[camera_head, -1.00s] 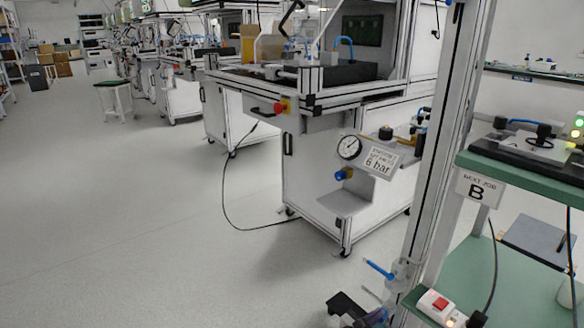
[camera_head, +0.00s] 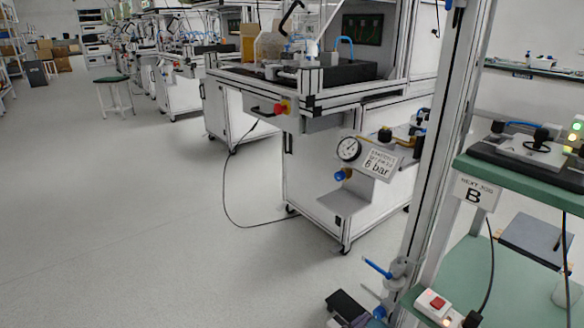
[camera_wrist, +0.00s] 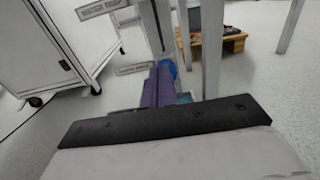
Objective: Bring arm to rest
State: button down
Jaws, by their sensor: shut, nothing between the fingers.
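In the wrist view, the broad pale end of my gripper (camera_wrist: 165,125) with its dark, bolted front edge fills the bottom of the picture. It is shut and holds nothing. Its separate fingertips cannot be made out. Beyond it stand upright metal posts (camera_wrist: 213,50) and a purple object (camera_wrist: 158,86) with a blue part, partly hidden by the dark edge. I cannot tell whether they touch my gripper. In the head view, I cannot make out my gripper with certainty. A dark shape (camera_head: 345,308) is cut off by the bottom edge there.
A wheeled workstation (camera_head: 330,170) with a pressure gauge (camera_head: 348,149) stands centre right. A cable (camera_head: 224,185) loops down to the floor. A tall post (camera_head: 436,150) and green shelves (camera_head: 455,270) stand at the right. The floor (camera_head: 110,220) at the left is open.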

jog(key=shift+s+a, duration=0.3)
jog(key=shift+a, duration=0.1)
